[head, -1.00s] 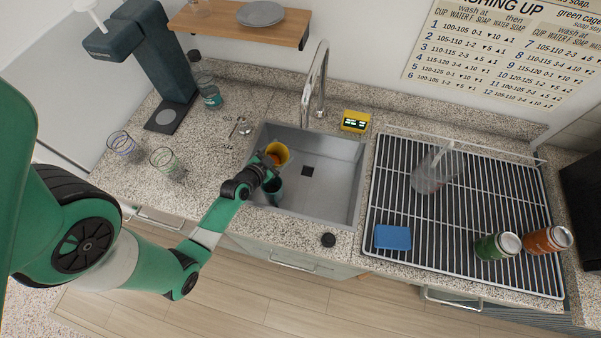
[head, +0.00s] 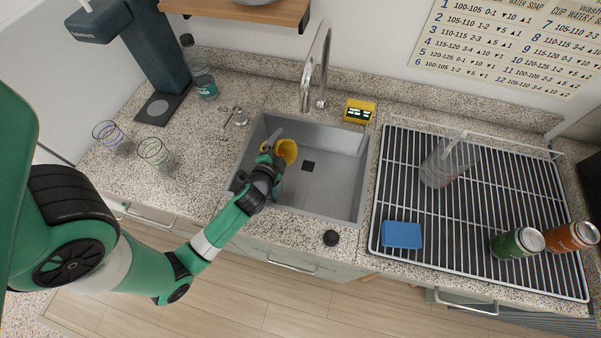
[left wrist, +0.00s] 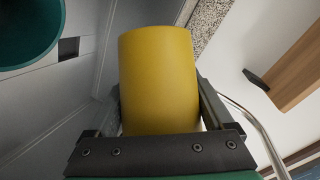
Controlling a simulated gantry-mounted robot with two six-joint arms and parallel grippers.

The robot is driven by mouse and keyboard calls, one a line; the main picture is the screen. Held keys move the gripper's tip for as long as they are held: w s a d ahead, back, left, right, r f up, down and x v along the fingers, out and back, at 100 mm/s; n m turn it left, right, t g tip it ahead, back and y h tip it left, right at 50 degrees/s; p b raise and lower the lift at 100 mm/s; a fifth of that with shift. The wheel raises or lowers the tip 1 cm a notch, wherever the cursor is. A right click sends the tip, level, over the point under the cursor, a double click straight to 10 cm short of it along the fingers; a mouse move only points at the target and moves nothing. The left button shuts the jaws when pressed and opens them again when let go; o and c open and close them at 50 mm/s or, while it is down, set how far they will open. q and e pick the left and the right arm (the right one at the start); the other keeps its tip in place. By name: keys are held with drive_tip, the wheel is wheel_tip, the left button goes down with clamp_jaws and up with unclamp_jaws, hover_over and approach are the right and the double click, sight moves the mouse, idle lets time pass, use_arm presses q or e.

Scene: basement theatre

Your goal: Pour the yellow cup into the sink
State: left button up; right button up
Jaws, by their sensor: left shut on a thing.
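The yellow cup (head: 288,150) is held in the air over the left part of the grey sink (head: 338,185), tilted well over in the head view. My left gripper (head: 276,162) is shut on it. In the left wrist view the yellow cup (left wrist: 158,75) sits between the two fingers (left wrist: 158,95), and the frame is strongly rolled. What is inside the cup cannot be seen now. My right gripper is not in view.
The tap (head: 316,75) rises behind the sink. A yellow display box (head: 358,111) stands at the back edge. Right is a rack (head: 460,225) with a sponge (head: 402,235), a clear vessel and cans.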

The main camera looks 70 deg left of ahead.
sight(289, 141)
use_arm(q)
drive_tip(key=shift+w+r+m, duration=0.1)
drive_tip(key=shift+m, duration=0.2)
drive_tip(key=shift+d+r+m+y+b, duration=0.1)
drive_tip(key=shift+r+m+y+b, duration=0.35)
drive_tip(key=shift+r+m+y, duration=0.35)
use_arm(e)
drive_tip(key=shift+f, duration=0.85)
use_arm(q)
drive_tip(key=shift+w+d+r+m+b, duration=0.1)
drive_tip(key=shift+w+d+m+b, duration=0.2)
drive_tip(key=shift+d+m, duration=0.15)
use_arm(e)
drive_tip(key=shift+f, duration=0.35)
use_arm(q)
drive_tip(key=shift+w+d+r+m+y, duration=0.2)
drive_tip(key=shift+m+y, duration=0.1)
drive_tip(key=shift+m, duration=0.05)
drive_tip(key=shift+r+m, duration=0.2)
drive_tip(key=shift+m, duration=0.1)
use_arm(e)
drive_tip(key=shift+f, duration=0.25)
use_arm(q)
drive_tip(key=shift+w+d+r+m+y+b, duration=0.1)
drive_tip(key=shift+d+r+m+y+b, duration=0.05)
drive_tip(key=shift+r+m+y+b, duration=0.3)
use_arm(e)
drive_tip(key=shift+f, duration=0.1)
